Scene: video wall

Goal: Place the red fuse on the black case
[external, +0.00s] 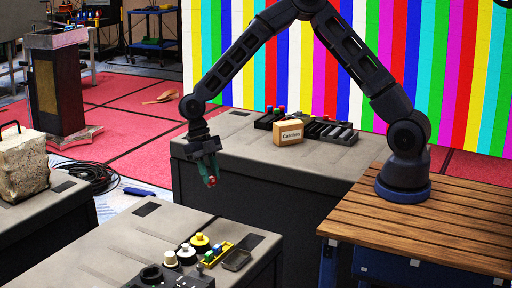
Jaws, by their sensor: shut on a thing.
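My gripper (210,176) points down in the gap between the back grey bench and the front grey bench. It is shut on a small item with a red end, which looks like the red fuse (211,182); its fingers hide part of it. It hangs in the air, apart from both benches. A black case-like box (178,281) stands at the bottom edge on the front bench, partly cut off. Black trays (320,130) with small parts lie on the back bench. I cannot tell for sure which of these is the black case.
A cardboard box marked "Catches" (288,133) stands on the back bench (225,137). On the front bench (105,252) are yellow and white round pieces (200,241), a yellow tray (217,255) and a dark dish (237,260). The front bench's left part is clear.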

